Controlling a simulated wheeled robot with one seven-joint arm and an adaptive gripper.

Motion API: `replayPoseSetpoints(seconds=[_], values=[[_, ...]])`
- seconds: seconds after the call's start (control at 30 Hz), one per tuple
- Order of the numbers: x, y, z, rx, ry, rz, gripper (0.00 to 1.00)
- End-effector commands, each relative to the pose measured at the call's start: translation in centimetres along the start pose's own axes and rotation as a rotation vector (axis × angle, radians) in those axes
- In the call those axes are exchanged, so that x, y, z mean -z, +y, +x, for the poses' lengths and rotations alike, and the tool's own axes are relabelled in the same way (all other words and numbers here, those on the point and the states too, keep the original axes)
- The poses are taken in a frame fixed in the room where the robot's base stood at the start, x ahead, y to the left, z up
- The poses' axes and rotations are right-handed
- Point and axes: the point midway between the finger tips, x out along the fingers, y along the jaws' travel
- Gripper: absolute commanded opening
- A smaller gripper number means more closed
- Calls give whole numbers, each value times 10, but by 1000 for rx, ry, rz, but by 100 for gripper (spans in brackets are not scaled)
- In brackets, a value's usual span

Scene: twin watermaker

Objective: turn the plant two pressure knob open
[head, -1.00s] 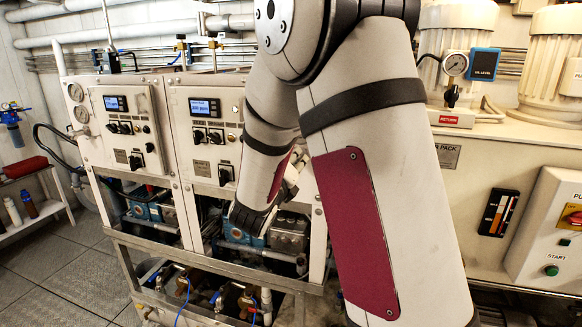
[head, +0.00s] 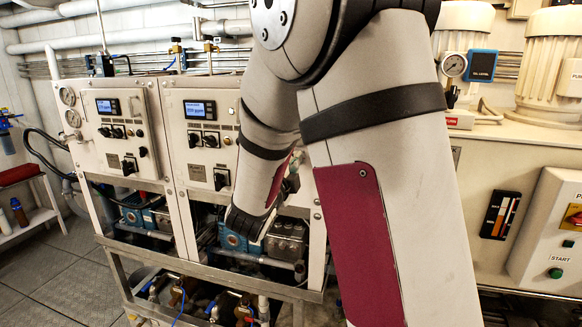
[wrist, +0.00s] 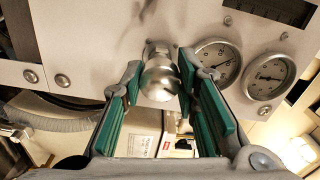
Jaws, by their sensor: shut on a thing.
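A round, shiny metal knob (wrist: 160,80) sticks out of the pale panel in the wrist view. My gripper (wrist: 158,76) has its green-padded fingers on either side of it, shut on it near the fingertips. In the head view my arm covers the gripper and the knob. Two white plant cabinets stand side by side there, the left one (head: 128,128) and the right one (head: 198,135), each with a lit display and black switches. My arm reaches down across the right side of the right cabinet.
Two round pressure gauges (wrist: 215,62) sit right of the knob, close to my right finger. A metal frame with pipes and valves (head: 180,292) is below the cabinets. A pump unit with a start button panel (head: 545,235) stands on the right. Open floor (head: 60,270) lies at left.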

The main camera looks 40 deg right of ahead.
Motion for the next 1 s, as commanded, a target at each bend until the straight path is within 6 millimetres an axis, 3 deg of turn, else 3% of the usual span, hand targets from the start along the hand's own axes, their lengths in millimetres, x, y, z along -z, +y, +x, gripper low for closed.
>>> replayPoseSetpoints(seconds=[1.0], values=[[0,2,-2,-3,-6,-971,0]])
